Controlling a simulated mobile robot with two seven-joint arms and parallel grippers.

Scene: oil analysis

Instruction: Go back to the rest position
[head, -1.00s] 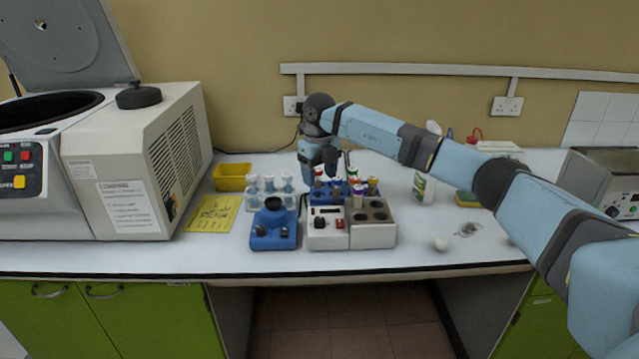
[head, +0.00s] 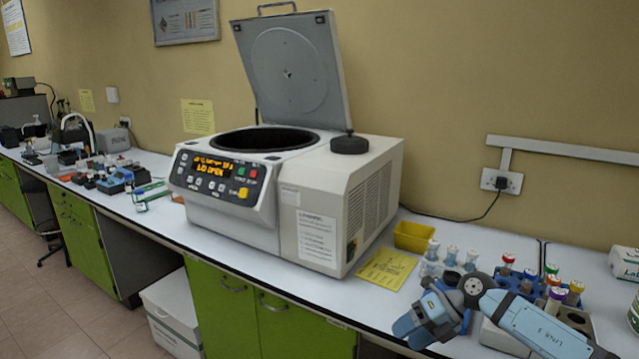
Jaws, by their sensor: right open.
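My right gripper (head: 418,326) is at the lower right of the head view, at the end of my blue arm that comes in from the bottom right. It is in front of the tube racks, near the front edge of the bench, and points to the left. It is open, and I see nothing held in it. My left gripper is not in view.
A centrifuge (head: 285,200) with its lid up stands mid-bench. A yellow tray (head: 413,237), a yellow sheet (head: 387,269), a blue tube rack (head: 518,281) and a grey block heater (head: 582,322) partly behind my arm lie to its right. Several small items crowd the far left.

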